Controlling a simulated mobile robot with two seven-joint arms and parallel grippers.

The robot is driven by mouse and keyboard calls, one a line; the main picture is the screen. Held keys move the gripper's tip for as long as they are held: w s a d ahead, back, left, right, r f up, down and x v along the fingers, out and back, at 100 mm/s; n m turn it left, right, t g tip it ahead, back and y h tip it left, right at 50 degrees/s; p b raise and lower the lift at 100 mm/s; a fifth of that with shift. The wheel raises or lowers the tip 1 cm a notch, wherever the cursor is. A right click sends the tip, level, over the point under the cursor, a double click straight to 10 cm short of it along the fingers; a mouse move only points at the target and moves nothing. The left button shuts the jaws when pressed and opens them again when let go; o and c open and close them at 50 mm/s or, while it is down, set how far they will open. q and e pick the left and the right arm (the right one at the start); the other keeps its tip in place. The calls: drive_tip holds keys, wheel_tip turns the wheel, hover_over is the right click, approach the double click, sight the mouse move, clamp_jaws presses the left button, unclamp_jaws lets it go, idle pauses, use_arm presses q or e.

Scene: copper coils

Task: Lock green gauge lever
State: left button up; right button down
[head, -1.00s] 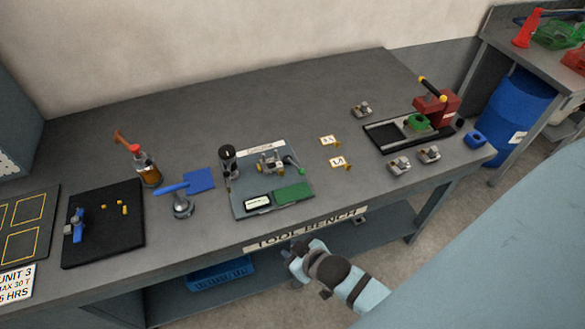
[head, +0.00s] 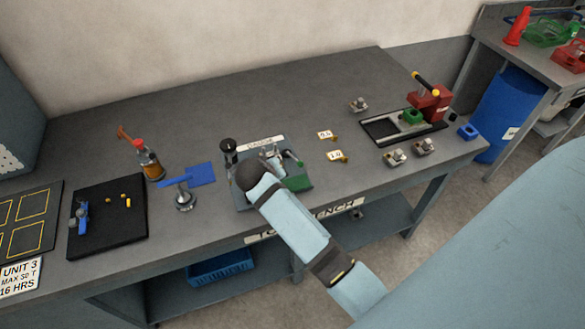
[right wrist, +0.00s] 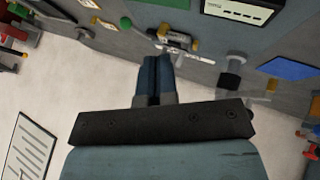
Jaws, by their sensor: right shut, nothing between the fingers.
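The green lever knob (head: 299,163) sits at the right side of the grey gauge fixture (head: 241,200) on the bench. It also shows in the right wrist view (right wrist: 126,22), up and left of the fingertips. The metal gauge clamp (right wrist: 175,42) lies just beyond the fingertips in that view. My right gripper (right wrist: 153,58) is shut and empty, above the fixture and close to the clamp; I cannot tell whether it touches. In the head view my right arm covers the front middle of the fixture and most of the gripper. My left gripper is not in view.
A black-knobbed post (head: 227,148) stands at the fixture's left. A blue mat (head: 201,174) and a metal stand (head: 184,199) are further left. Two yellow-edged tags (head: 327,135) lie to the right. A red press (head: 430,104) stands at far right. The bench behind is clear.

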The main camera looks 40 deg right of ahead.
sight(283, 181)
drive_tip(key=p+x, duration=0.1)
drive_tip(key=x, duration=0.9)
drive_tip(key=shift+d+f, duration=0.1)
drive_tip(key=shift+d, duration=0.05)
drive_tip(key=d, duration=0.1)
drive_tip(key=d+r+p, duration=0.1)
drive_tip(key=d, duration=0.1)
drive_tip(key=shift+s+d, duration=0.1)
drive_tip(key=shift+d, duration=0.25)
